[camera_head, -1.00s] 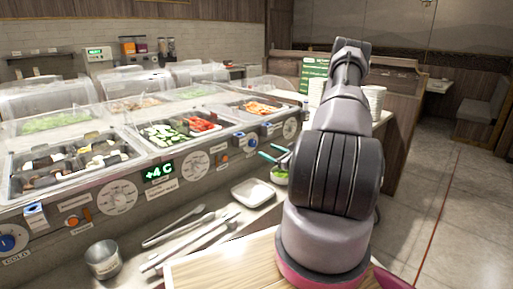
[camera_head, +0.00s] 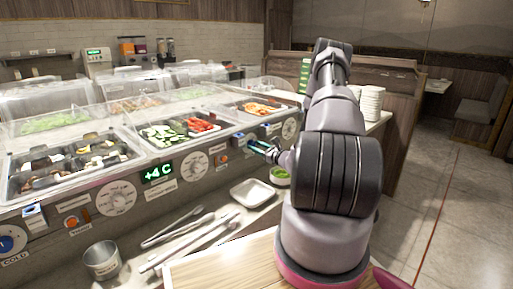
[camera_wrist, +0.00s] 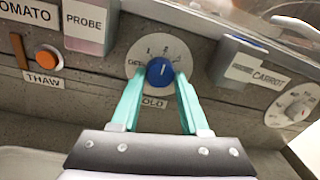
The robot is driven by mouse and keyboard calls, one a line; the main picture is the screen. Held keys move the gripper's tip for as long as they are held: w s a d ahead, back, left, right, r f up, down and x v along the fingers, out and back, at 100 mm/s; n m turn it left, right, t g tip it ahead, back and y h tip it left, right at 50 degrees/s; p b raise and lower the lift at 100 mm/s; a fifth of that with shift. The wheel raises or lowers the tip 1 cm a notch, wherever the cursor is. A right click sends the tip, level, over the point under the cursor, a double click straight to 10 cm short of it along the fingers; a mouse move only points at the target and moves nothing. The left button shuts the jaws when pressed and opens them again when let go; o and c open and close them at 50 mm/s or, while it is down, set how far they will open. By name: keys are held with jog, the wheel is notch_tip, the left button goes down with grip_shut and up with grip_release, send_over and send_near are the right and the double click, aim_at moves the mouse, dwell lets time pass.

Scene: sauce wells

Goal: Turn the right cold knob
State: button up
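The right cold knob (camera_wrist: 160,71) is blue with a white pointer line, on a round white dial (camera_wrist: 163,47) on the grey counter front. In the wrist view my gripper (camera_wrist: 160,76) is open, its two teal fingertips on either side of the knob. I cannot tell whether they touch it. Another blue cold knob (camera_head: 6,243) is at the far left.
An orange thaw knob (camera_wrist: 47,58) and a probe box (camera_wrist: 90,22) are left of the dial. A carrot-labelled box (camera_wrist: 238,60) and a white gauge (camera_wrist: 295,104) are to its right. Tongs (camera_head: 190,236), a white tray (camera_head: 252,192) and a green-filled bowl (camera_head: 280,176) lie below.

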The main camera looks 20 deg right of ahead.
jog(key=shift+m, duration=0.4)
grip_shut()
jog(key=m, duration=0.3)
jog(key=shift+m, duration=0.3)
jog(key=m, duration=0.4)
jog(key=shift+d, duration=0.1)
jog(key=o, duration=1.2)
grip_release()
jog(key=shift+c, duration=0.2)
jog(key=v, duration=1)
jog(key=shift+s+d+r, duration=0.2)
jog(key=shift+s+r, duration=0.05)
jog(key=shift+s, duration=0.1)
